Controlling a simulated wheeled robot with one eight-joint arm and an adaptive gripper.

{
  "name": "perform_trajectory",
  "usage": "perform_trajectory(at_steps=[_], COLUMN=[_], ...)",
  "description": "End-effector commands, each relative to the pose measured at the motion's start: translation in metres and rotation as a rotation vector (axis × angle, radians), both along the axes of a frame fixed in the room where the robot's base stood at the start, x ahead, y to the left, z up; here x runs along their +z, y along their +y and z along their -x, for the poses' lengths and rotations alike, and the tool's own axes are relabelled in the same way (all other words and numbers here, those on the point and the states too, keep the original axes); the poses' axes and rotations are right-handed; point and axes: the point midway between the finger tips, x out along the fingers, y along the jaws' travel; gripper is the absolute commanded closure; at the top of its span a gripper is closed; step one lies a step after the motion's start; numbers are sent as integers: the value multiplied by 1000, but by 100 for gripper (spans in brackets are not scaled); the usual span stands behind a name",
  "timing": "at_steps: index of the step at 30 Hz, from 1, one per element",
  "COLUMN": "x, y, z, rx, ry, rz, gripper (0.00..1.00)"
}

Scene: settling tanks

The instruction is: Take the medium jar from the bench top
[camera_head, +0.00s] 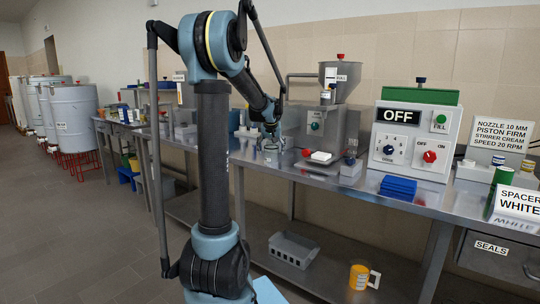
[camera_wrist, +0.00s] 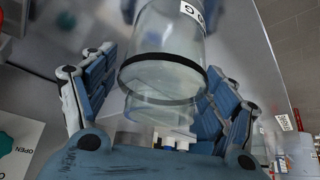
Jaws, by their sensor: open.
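A clear glass jar (camera_wrist: 165,55) with a black band and a white label fills the upper middle of the wrist view. Its label is partly cut off, so its size name cannot be read. My gripper (camera_wrist: 160,85) is open, with its blue fingers on either side of the jar. Whether they touch it cannot be told. In the head view my gripper (camera_head: 272,127) points down over the steel bench top (camera_head: 285,172). The jar (camera_head: 272,153) there is small and partly hidden under it.
A filler machine (camera_head: 315,125) with a hopper stands behind my gripper. A control box (camera_head: 408,140) reading OFF and blue pads (camera_head: 398,188) are further right. A grey crate (camera_head: 293,250) and orange mug (camera_head: 359,277) sit below.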

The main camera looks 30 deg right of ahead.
Motion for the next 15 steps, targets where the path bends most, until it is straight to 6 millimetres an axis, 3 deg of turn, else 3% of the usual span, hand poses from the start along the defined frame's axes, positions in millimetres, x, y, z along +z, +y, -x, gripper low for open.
perform_trajectory(at_steps=[5,8,12,15], x=[0,0,0,0], y=[0,0,0,0], z=[0,0,0,0], rx=[0,0,0,0], ry=[0,0,0,0], rz=[0,0,0,0], gripper=[21,39,71,74])
